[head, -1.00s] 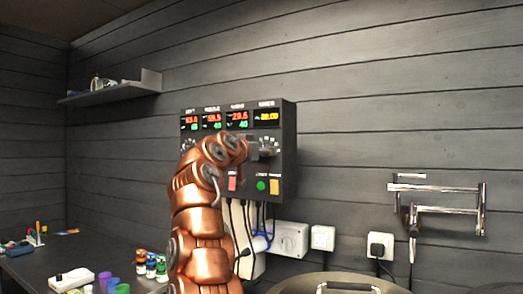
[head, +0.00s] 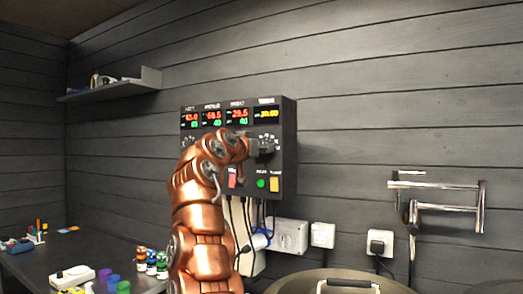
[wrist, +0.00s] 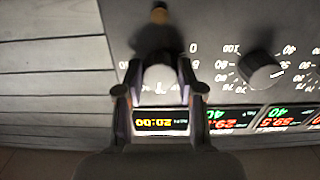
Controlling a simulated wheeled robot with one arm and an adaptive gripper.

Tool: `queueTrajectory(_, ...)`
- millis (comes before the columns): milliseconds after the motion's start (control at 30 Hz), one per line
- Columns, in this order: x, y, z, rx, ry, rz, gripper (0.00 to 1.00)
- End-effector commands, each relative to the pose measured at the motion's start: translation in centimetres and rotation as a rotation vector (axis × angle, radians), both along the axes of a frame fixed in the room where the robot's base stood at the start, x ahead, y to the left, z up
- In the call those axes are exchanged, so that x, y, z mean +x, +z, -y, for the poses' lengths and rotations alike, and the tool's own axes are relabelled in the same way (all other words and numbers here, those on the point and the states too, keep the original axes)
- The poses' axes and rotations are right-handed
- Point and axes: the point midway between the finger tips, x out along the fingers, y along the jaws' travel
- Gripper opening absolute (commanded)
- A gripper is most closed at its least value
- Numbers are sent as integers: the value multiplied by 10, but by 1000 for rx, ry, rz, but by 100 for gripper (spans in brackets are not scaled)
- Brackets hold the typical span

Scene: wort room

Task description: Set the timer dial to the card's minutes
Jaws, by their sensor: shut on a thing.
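The timer dial (wrist: 160,77) is a round knob below the yellow timer display, at the right end of the control box (head: 289,150). In the wrist view, which is upside down, my gripper (wrist: 158,92) has a finger on each side of the knob and is shut on it. In the head view my gripper (head: 252,147) reaches the box from the left and covers much of the dial (head: 268,145). The timer display (wrist: 160,122) shows yellow digits; it also shows in the head view (head: 266,114), too small to read surely. I cannot make out a card with minutes.
Another dial (wrist: 260,70) sits beside the timer dial. Below are a red switch (head: 232,178), a green button (head: 261,183) and a yellow switch (head: 275,184). A lidded kettle (head: 310,284) stands below right. Small jars (head: 151,262) stand on the dark bench.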

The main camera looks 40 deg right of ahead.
Motion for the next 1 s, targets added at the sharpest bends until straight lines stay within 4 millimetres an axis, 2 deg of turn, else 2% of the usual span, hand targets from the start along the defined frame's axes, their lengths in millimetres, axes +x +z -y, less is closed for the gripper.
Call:
queueTrajectory(367, -2, 1, 1, -66, -2, -217, 3)
queueTrajectory(1000, -3, 3, 2, -237, -5, -804, 3)
